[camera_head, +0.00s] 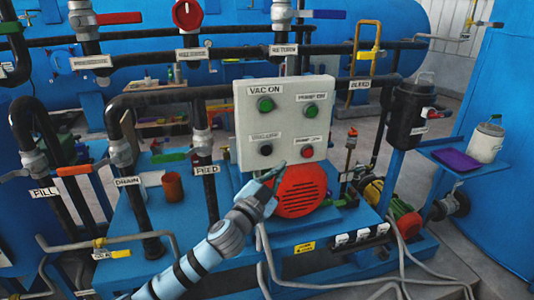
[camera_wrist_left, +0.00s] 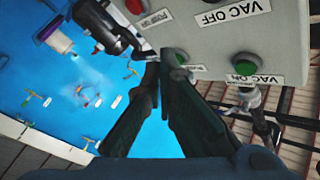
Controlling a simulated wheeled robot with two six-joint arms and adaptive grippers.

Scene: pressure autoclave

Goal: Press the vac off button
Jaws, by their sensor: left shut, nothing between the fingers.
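The grey control panel (camera_head: 287,131) stands in the middle of the head view with two rows of buttons. The vac off button (camera_head: 266,150) is the dark one at lower left, under a label that is hard to read here. My left gripper (camera_head: 280,169) is shut and empty, just below the panel's lower buttons and apart from the vac off button in the picture. In the left wrist view its fingers (camera_wrist_left: 163,66) show in front of the panel's edge. The VAC OFF label (camera_wrist_left: 235,13) is at the top there, and its button is mostly cut off. My right gripper is not in view.
The panel also has a green vac on button (camera_head: 265,104), a green pump on button (camera_head: 311,112) and a red pump off button (camera_head: 308,151). A red motor (camera_head: 301,192) sits just below the panel. Black pipes with valves (camera_head: 202,142) stand to the left.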

